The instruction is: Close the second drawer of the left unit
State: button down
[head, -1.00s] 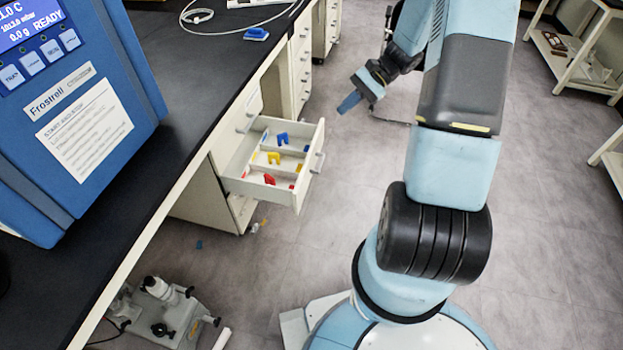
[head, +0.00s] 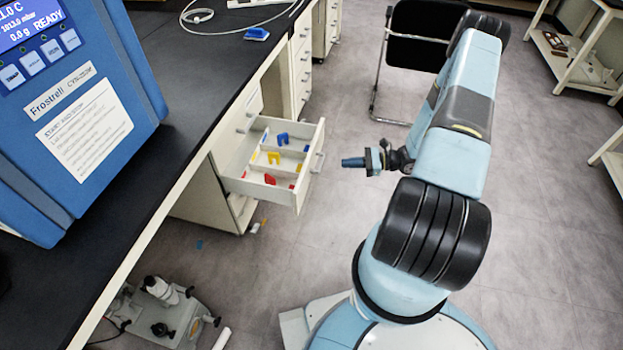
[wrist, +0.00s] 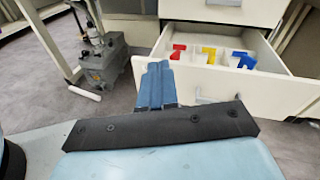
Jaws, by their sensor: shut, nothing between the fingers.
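The open drawer (head: 296,197) is pulled well out of the left unit (head: 207,188), under the black bench. It has a pale handle (head: 318,162) on its front and holds red, yellow and blue pieces between dividers. My gripper (head: 345,162) is shut and empty, to the right of the drawer front and apart from it, pointing left toward it. In the wrist view the shut blue fingers (wrist: 157,75) show in front of the drawer front (wrist: 215,88), with the drawer's handle just right of them.
A blue freeze dryer (head: 85,110) stands on the black bench top (head: 205,80). A black-seated chair (head: 415,40) stands behind my arm. Grey floor is clear between my base and the drawer.

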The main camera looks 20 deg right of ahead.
notch_tip(320, 180, down, 9)
jog(key=s+m+t, duration=0.3)
jog(key=m+t, duration=0.1)
send_near(304, 176)
jog(key=shift+m, duration=0.3)
jog(key=x, duration=0.5)
jog(key=shift+s+a+r, duration=0.2)
jog(key=shift+a, duration=0.2)
jog(key=shift+w+a, duration=0.4)
jog(key=shift+a, duration=0.2)
